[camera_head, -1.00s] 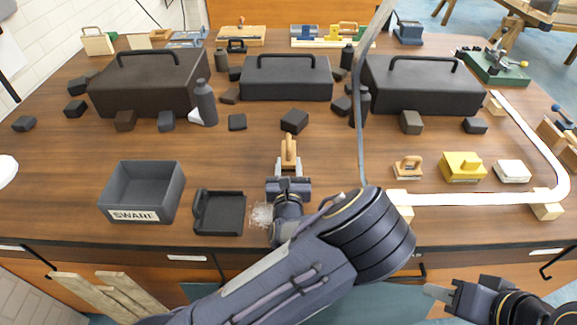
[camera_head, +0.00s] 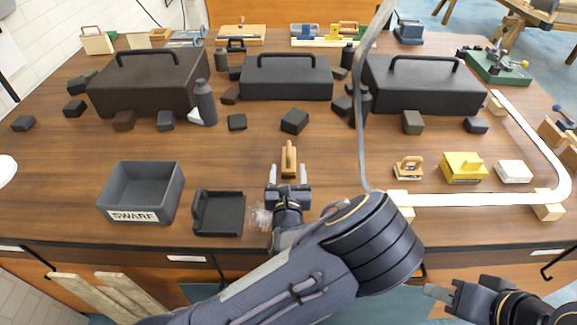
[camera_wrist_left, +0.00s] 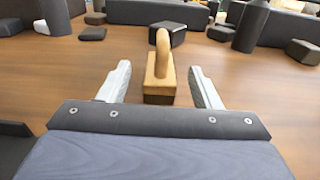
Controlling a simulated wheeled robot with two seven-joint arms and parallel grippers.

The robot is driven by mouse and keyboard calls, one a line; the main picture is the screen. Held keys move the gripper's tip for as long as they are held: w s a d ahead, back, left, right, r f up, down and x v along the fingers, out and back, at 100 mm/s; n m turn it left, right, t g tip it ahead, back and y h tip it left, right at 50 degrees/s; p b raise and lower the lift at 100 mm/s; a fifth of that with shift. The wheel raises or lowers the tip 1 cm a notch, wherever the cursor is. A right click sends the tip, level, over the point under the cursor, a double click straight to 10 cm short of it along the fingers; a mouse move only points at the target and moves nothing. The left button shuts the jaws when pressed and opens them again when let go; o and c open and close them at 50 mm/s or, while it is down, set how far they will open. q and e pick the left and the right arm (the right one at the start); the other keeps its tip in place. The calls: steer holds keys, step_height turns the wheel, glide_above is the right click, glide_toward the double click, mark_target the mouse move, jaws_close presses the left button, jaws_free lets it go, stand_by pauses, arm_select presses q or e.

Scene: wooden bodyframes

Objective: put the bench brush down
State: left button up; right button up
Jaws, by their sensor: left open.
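The bench brush (camera_head: 289,160) has a light wooden handle and lies on the brown bench top, its handle pointing away from me. My left gripper (camera_head: 289,173) is open just in front of it. In the left wrist view the brush (camera_wrist_left: 159,72) sits between and slightly beyond the two spread silver fingers (camera_wrist_left: 160,85), with a gap on each side. My right gripper (camera_head: 440,293) is low at the right, off the front edge of the bench; whether its jaws are open is unclear.
A grey box labelled SWARF (camera_head: 140,192) and a black dustpan (camera_head: 218,212) stand to the left, with pale swarf (camera_head: 261,216) beside the pan. Black cases (camera_head: 286,80) and small dark blocks are behind. A wooden-handled block (camera_head: 408,168) and yellow block (camera_head: 463,168) lie right.

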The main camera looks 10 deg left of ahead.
arm_select(q)
steer(key=b+v, duration=0.1)
steer(key=v, duration=0.8)
steer(key=shift+s+r, duration=0.2)
steer(key=shift+s, duration=0.15)
steer(key=shift+d, duration=0.1)
